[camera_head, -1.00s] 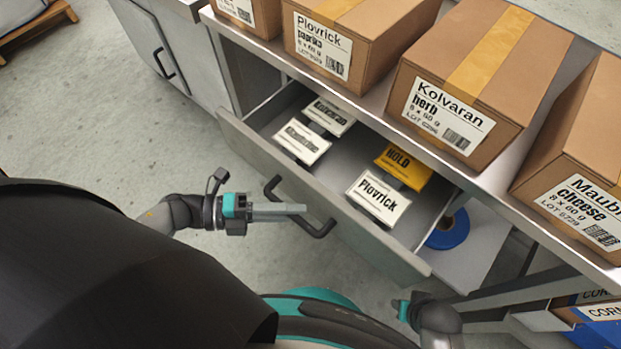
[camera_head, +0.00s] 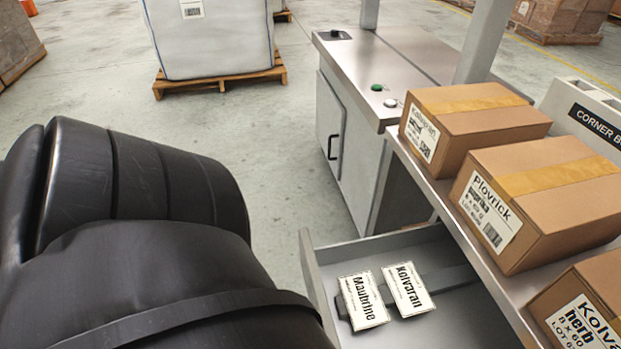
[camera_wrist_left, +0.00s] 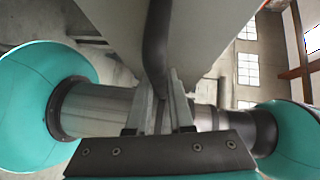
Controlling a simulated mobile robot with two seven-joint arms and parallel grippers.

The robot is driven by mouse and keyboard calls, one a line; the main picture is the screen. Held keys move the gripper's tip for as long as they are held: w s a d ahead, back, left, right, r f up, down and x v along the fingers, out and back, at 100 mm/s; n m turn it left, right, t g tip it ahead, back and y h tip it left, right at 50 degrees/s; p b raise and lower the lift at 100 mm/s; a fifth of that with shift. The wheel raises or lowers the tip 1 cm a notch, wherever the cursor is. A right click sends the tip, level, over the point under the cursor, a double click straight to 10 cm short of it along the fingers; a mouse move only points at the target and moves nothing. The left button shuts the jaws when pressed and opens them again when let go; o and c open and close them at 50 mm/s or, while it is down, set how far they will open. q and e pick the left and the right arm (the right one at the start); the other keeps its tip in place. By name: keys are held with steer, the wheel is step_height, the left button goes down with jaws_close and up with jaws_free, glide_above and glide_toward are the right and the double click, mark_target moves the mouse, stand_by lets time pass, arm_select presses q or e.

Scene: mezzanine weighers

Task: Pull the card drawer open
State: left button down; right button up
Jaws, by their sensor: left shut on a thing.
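The card drawer (camera_head: 316,285) is open under the shelf, its near part cut off by the bottom edge of the head view. Inside lie two white cards, Maubrine (camera_head: 364,300) and Kolvaran (camera_head: 408,289), on a dark strip. In the left wrist view my left gripper (camera_wrist_left: 162,100) is shut on the dark drawer handle (camera_wrist_left: 157,45), which runs up from between its fingers. In the head view my dark arm links hide the left side, and the left gripper and handle are out of sight. My right gripper is in neither current view.
Labelled cartons (camera_head: 545,208) line the shelf above the drawer. A grey cabinet (camera_head: 345,150) with a metal top stands beyond it. A white bulk bag (camera_head: 215,40) sits on a pallet (camera_head: 220,80) at the back. The floor between is clear.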

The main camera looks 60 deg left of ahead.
arm_select(q)
steer(key=c, duration=0.8)
jaws_free()
steer(key=v, duration=1.5)
steer(key=shift+s, duration=0.15)
arm_select(e)
steer(key=shift+w+a+r, duration=0.25)
steer(key=shift+w+r, duration=0.1)
steer(key=shift+r, duration=0.1)
arm_select(q)
steer(key=shift+a, duration=0.1)
arm_select(e)
steer(key=shift+s, duration=0.1)
